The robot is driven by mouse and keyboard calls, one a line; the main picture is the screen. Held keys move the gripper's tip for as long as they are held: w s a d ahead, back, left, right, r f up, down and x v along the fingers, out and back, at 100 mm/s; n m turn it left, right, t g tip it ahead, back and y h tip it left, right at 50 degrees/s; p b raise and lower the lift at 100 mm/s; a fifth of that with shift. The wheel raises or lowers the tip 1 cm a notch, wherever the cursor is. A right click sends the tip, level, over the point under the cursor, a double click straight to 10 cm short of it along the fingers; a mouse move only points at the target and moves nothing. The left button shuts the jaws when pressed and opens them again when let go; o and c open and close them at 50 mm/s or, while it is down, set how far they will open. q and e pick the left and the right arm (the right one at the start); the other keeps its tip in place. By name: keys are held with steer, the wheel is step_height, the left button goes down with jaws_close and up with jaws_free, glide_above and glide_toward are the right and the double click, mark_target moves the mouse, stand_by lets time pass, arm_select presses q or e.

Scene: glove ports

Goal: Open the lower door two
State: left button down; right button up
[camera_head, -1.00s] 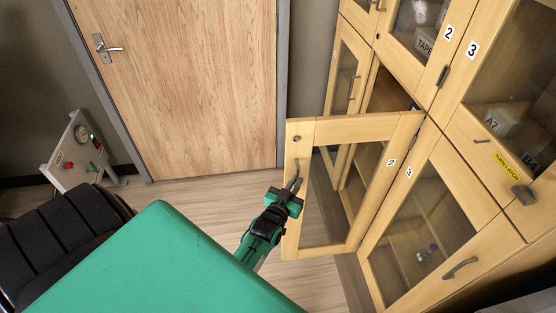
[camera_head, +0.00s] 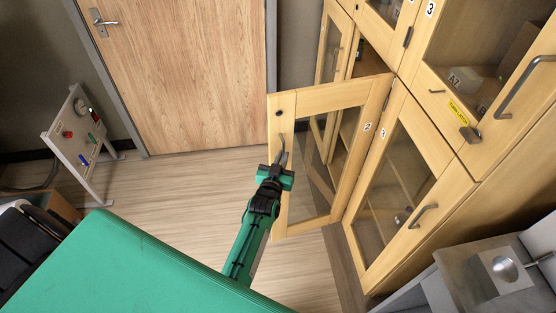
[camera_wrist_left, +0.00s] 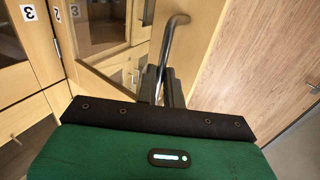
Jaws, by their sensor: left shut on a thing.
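The lower door two (camera_head: 348,95) is a light wooden frame with a glass pane and a small "2" label. It stands swung well out from the cabinet, and the lower compartment behind it is partly visible. My left gripper (camera_head: 279,163) is at the door's free edge, shut on its curved metal handle (camera_head: 282,147). In the left wrist view the handle (camera_wrist_left: 172,40) rises from between the dark fingers (camera_wrist_left: 160,85). My right gripper is not in view.
Lower door three (camera_head: 358,243) beside it is closed, with its own handle (camera_head: 423,215). A panel on a stand (camera_head: 80,135) is at the left. A grey unit (camera_head: 485,280) is at the lower right. Floor (camera_head: 190,190) left of the open door is clear.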

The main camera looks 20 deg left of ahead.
arm_select(q)
steer(key=shift+w+d+r, duration=0.25)
steer(key=shift+d+r, duration=0.05)
steer(key=shift+d, duration=0.3)
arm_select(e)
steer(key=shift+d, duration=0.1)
arm_select(q)
steer(key=c, duration=1.7)
jaws_free()
steer(key=shift+d, duration=0.1)
steer(key=shift+o, duration=0.8)
steer(key=shift+w+d+f, duration=0.1)
steer(key=shift+w+d, duration=0.05)
steer(key=shift+w, duration=0.1)
steer(key=shift+f, duration=0.1)
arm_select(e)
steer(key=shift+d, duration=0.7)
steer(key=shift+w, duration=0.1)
arm_select(q)
steer(key=shift+s, duration=0.1)
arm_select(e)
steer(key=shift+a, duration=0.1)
